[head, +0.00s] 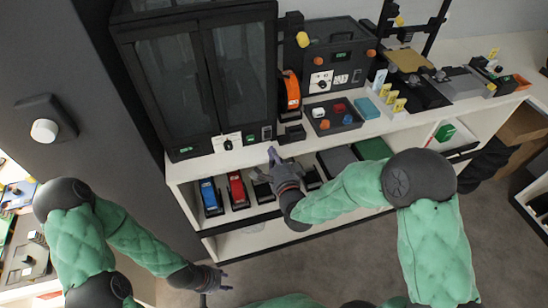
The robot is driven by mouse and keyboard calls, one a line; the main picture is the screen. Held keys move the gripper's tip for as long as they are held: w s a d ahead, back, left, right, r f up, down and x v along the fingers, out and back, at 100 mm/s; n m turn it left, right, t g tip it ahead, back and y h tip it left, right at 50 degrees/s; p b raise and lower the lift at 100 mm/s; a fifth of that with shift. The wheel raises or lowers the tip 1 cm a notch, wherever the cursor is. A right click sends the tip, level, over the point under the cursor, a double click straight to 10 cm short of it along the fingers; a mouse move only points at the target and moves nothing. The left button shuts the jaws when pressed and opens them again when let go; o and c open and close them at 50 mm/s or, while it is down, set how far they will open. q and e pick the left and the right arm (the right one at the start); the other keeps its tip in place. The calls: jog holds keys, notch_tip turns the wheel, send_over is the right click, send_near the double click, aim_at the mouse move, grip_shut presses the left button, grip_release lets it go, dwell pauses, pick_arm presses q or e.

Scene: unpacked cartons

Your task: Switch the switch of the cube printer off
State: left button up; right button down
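A large dark cabinet-shaped machine (198,62) with two glass doors stands on the white counter, with a light panel and black knob (228,144) on its lower front. A smaller black box-shaped machine (343,45) stands to its right, with orange knobs and a white panel with a dark knob (321,82). I cannot tell which is the cube printer, or how any switch is set. My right gripper (272,155) is at the counter's front edge, right of and below the cabinet's panel; its finger gap is unclear. My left gripper (225,281) is low over the floor, open and empty.
An open-frame printer (408,60) stands further right on the counter (478,48).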

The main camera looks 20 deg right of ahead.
jog(key=s+f+p, duration=0.1)
jog(key=s+p, duration=0.1)
jog(key=s, duration=0.8)
jog(key=shift+d+f, duration=0.2)
notch_tip(320, 180, down, 16)
jog(key=s+a+n+g+y, duration=0.2)
jog(key=n+g, duration=0.6)
jog(key=s+a+f+n+g+y, duration=0.1)
jog(key=s+a+f+n+g, duration=0.2)
jog(key=s+f+n+g, duration=0.4)
jog(key=s+f+g, duration=0.1)
jog(key=s+f, duration=0.4)
jog(key=s, duration=0.1)
jog(key=shift+s+a+f+g, duration=0.15)
jog(key=shift+g, duration=0.25)
